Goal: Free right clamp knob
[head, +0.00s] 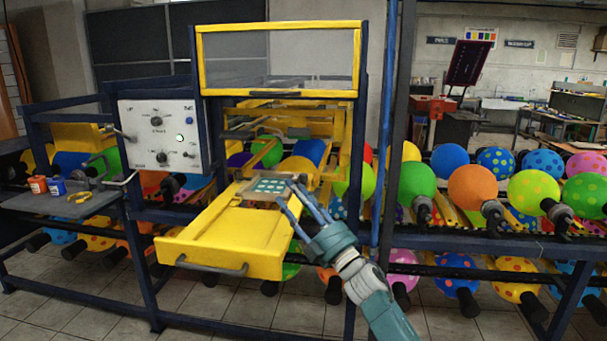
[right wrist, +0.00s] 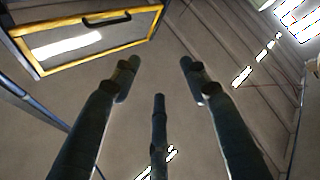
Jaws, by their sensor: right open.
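My right gripper (head: 287,192) is open, its fingers spread beside the right end of the printing plate (head: 268,186). The plate is a light panel with teal squares at the inner end of the pulled-out yellow drawer (head: 228,232). The right clamp knob is too small, or hidden by my fingers, to make out clearly. In the right wrist view the fingers of my right gripper (right wrist: 160,66) stand apart with nothing between them. My left gripper is not in view.
A yellow-framed clear door (head: 278,98) stands raised above the drawer; its frame also shows in the right wrist view (right wrist: 92,62). A control panel (head: 160,134) is at left. Balloons on racks (head: 470,188) line the right. A blue post (head: 384,150) rises right of the drawer.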

